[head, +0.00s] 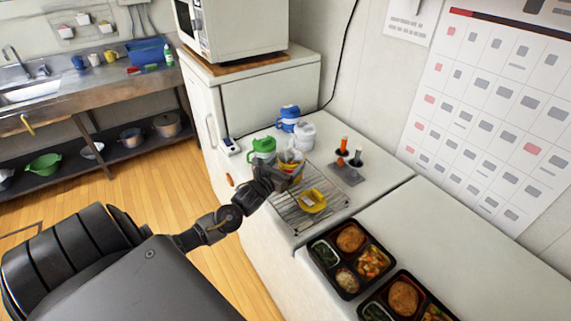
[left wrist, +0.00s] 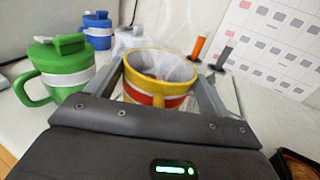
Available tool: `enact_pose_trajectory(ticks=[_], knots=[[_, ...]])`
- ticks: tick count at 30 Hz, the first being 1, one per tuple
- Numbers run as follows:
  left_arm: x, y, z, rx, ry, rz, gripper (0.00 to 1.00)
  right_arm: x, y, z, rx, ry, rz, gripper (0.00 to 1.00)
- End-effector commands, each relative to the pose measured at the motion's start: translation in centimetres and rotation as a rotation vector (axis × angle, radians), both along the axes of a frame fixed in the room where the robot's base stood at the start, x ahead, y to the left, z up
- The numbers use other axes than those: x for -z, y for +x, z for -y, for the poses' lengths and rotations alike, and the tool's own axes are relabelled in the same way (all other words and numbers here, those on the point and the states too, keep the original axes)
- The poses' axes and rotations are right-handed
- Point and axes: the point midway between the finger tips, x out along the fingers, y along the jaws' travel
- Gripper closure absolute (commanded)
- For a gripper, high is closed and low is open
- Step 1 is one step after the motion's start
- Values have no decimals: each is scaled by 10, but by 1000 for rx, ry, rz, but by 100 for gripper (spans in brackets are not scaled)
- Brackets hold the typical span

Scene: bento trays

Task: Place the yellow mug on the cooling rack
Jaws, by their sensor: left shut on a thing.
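The yellow mug (left wrist: 158,88) has a red lower band and an open top with a pale inside. It stands between the fingers of my left gripper (left wrist: 157,74) in the left wrist view. In the head view my left gripper (head: 287,172) is shut on the mug and partly hides it, over the far left part of the wire cooling rack (head: 291,217). I cannot tell whether the mug's base touches the rack. A small yellow piece (head: 313,201), perhaps a lid, lies on the rack. My right gripper is not in view.
A green mug (head: 263,148), a blue mug (head: 289,117) and a white one (head: 303,136) stand behind the rack. A grey stand (head: 347,173) with upright orange and grey items is to its right. Black bento trays (head: 347,283) are in front right.

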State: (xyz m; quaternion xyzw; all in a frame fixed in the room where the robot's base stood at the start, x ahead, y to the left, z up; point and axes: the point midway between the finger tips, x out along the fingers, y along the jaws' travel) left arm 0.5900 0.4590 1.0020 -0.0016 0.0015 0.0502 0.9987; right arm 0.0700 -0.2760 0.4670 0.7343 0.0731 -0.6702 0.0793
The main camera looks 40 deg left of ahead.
Motion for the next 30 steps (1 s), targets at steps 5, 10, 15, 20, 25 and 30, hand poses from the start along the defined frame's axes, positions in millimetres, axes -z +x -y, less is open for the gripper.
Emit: enact_pose_trajectory(ticks=[5, 10, 15, 20, 25, 30], knots=[[6, 1, -1, -1, 2, 7, 59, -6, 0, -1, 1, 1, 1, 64], [7, 0, -1, 0, 2, 7, 59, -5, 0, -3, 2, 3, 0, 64], [11, 0, 0, 0, 1, 3, 15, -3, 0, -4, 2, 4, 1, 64], [11, 0, 0, 0, 1, 2, 0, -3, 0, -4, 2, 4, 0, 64], [10, 0, 0, 0, 1, 3, 0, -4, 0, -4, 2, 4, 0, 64], [11, -12, 1, 1, 3, 1, 0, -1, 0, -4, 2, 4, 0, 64]])
